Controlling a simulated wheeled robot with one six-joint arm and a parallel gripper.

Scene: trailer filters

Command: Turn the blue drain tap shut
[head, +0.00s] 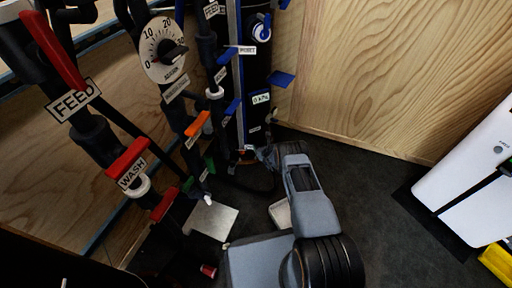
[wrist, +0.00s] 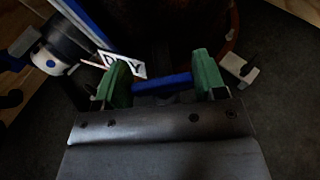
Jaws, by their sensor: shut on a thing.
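The blue drain tap's handle (wrist: 163,82) shows in the wrist view as a short blue bar lying crosswise between my green fingers. My gripper (wrist: 161,75) is shut on this bar, with one finger at each end. In the head view my gripper (head: 258,152) reaches in low at the foot of the dark filter column (head: 256,75). The tap cannot be made out there, and its body is mostly hidden. A white label (wrist: 123,64) stands at the left finger, partly covered.
Other blue levers (head: 282,79) stick out higher on the column. Black pipes with red handles (head: 127,158) and a round dial (head: 163,50) stand at left. A metal plate (head: 211,220) lies below them. Dark floor (head: 375,190) is clear at right, before a white case (head: 470,170).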

